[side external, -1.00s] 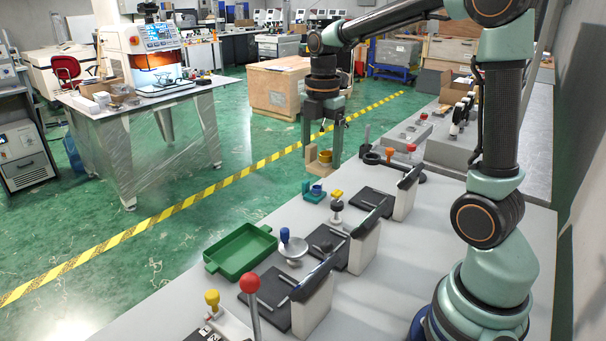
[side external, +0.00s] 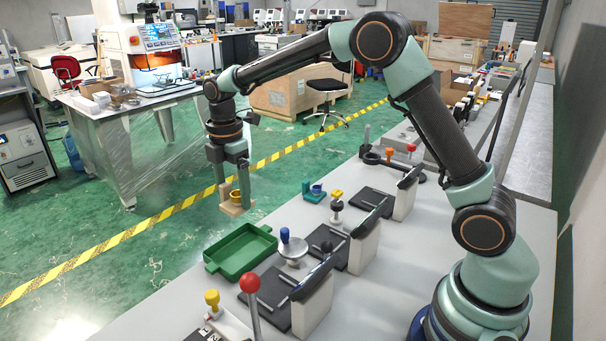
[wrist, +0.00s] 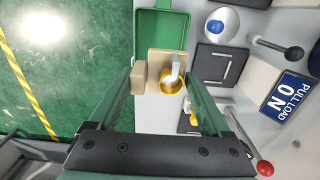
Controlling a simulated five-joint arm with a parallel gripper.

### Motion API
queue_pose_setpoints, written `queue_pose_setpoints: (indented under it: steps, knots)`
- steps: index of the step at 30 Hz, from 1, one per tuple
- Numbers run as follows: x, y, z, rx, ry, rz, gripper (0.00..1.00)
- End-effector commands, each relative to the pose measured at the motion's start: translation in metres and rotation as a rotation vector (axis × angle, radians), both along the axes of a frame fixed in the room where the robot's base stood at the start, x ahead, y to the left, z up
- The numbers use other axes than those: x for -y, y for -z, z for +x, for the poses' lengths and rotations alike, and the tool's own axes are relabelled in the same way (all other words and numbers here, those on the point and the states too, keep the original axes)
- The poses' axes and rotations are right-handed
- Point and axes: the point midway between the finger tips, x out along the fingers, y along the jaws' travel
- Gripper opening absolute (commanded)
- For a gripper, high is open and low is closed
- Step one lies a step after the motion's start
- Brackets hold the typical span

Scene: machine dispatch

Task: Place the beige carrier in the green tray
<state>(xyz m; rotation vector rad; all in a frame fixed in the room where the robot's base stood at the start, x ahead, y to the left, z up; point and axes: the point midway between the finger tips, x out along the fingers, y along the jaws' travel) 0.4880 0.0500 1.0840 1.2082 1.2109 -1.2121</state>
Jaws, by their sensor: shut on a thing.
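The beige carrier (side external: 232,210) is a small block with an upright wall and a gold-yellow round cup on it. My gripper (side external: 230,188) is shut on it and holds it upright in the air. The green tray (side external: 240,252) lies on the near left edge of the bench and looks empty in the side view. The carrier hangs above and beyond the tray. In the wrist view the carrier (wrist: 154,62) sits between my fingers, and the tray (wrist: 150,28) shows past it, partly hidden by it.
A silver dish with a blue knob (side external: 286,250) stands beside the tray. Black fixtures (side external: 265,295) and a red-ball lever (side external: 250,284) line the bench. A teal carrier (side external: 314,194) stands behind. Open air surrounds the held carrier.

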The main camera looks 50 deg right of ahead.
Motion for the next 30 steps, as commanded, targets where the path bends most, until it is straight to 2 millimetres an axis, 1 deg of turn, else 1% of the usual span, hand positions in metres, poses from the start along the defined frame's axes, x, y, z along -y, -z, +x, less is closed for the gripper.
queue_pose_setpoints:
  steps: [1, 6, 10, 12, 20, 24, 27, 30]
  knots:
    - [0.000, 0.014, -0.001, -0.005, 0.000, 0.000, 0.08]
    - [0.001, 0.055, -0.001, -0.005, 0.000, -0.001, 0.08]
    - [0.001, 0.078, -0.001, -0.003, 0.000, 0.000, 0.08]
    - [0.001, 0.086, 0.000, -0.001, 0.000, 0.000, 0.08]
    - [0.001, 0.103, 0.000, -0.001, 0.000, 0.000, 0.08]
    - [0.001, 0.125, 0.000, -0.002, 0.000, 0.000, 0.08]
    - [0.001, 0.135, 0.000, 0.000, 0.000, 0.000, 0.08]
    - [0.001, 0.136, 0.000, 0.002, 0.000, 0.000, 0.08]
